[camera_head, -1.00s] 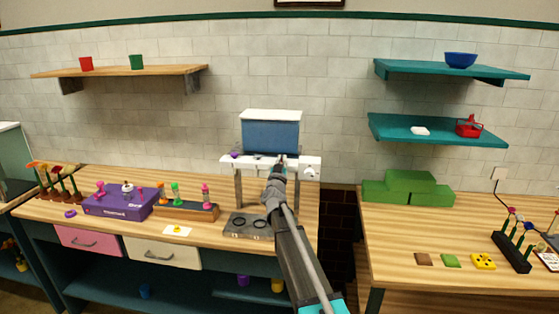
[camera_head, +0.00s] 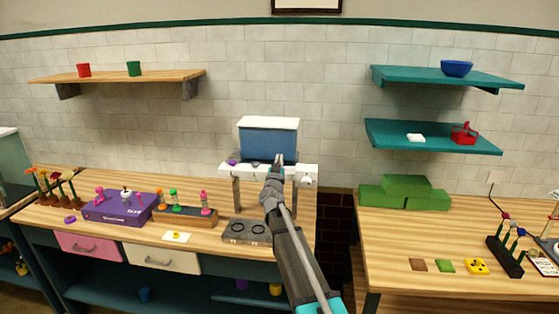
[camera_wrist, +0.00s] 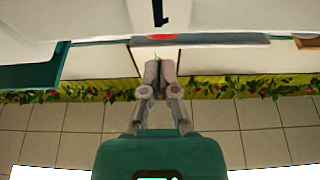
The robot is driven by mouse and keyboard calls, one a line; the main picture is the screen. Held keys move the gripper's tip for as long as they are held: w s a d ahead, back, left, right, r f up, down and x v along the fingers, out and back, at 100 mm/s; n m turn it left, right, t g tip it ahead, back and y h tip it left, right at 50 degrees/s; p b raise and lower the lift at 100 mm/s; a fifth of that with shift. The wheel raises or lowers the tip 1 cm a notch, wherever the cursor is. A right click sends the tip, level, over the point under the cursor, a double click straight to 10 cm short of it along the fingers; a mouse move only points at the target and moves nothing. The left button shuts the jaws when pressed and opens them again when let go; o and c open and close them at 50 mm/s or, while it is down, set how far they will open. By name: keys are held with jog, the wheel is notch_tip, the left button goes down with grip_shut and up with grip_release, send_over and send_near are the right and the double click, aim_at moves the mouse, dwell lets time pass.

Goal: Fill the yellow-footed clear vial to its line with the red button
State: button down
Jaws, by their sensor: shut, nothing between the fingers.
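The dispenser has a blue tank (camera_head: 268,143) with a white lid, on a white shelf (camera_head: 247,172) with legs. My gripper (camera_head: 279,160) is shut and empty, its tips overlapping the tank's lower front edge in the head view. In the wrist view my gripper (camera_wrist: 157,63) points at a red round spot, seemingly the red button (camera_wrist: 160,37), just past the fingertips; I cannot tell whether they touch. The button is hidden in the head view. A grey plate (camera_head: 247,230) with ring marks lies below the shelf. I cannot make out a clear yellow-footed vial on it.
A wooden rack (camera_head: 186,215) with several coloured vials and a purple box (camera_head: 115,207) stand left on the counter. Green blocks (camera_head: 405,193) stand on the right table. A dark gap separates the two worktops.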

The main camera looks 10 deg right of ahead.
jog(key=b+v, duration=0.2)
jog(key=v, duration=0.7)
jog(key=shift+s+b, duration=0.25)
jog(key=shift+b, duration=0.15)
jog(key=shift+a+f, duration=0.15)
dwell(2.1)
jog(key=s+a+f+n+g+y, duration=0.3)
jog(key=s+f+g+y, duration=0.25)
jog(key=f, duration=0.25)
jog(key=s+a+f+n+g+y, duration=0.2)
jog(key=s+f+n+g+y, duration=0.3)
jog(key=f, duration=0.3)
jog(key=s+d+f+m+g+h, duration=0.1)
jog(key=s+d+f+g, duration=0.1)
jog(key=s, duration=0.6)
jog(key=s+d+f+m+g+h, duration=0.1)
jog(key=s+d+f+g, duration=0.2)
jog(key=s, duration=0.5)
jog(key=s+d+f+m+g+h, duration=0.1)
jog(key=s+f+g, duration=0.3)
jog(key=s, duration=0.4)
jog(key=shift+s+d+m+g, duration=0.3)
jog(key=shift+d+m+g, duration=0.3)
jog(key=shift+d+g, duration=0.15)
